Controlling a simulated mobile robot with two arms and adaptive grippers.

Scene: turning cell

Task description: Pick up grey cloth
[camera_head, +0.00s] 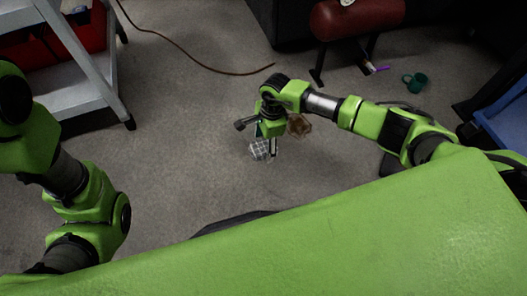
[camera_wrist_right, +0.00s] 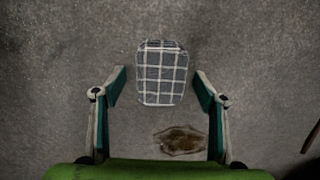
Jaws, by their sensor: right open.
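The grey cloth (camera_head: 259,150) is a grey checked piece with white lines, lying on the floor below my right gripper (camera_head: 269,143). In the right wrist view the cloth (camera_wrist_right: 161,72) lies ahead of and between the two fingers of the right gripper (camera_wrist_right: 159,77). The fingers are wide apart, with bare floor showing on both sides of the cloth, and nothing is held. The height of the fingertips above the floor is hard to tell. My left arm is at the left of the head view, but its gripper is not in view.
A brown patch or flat item (camera_wrist_right: 181,140) is on the floor near the cloth. A brown cable (camera_head: 190,65) crosses the floor.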

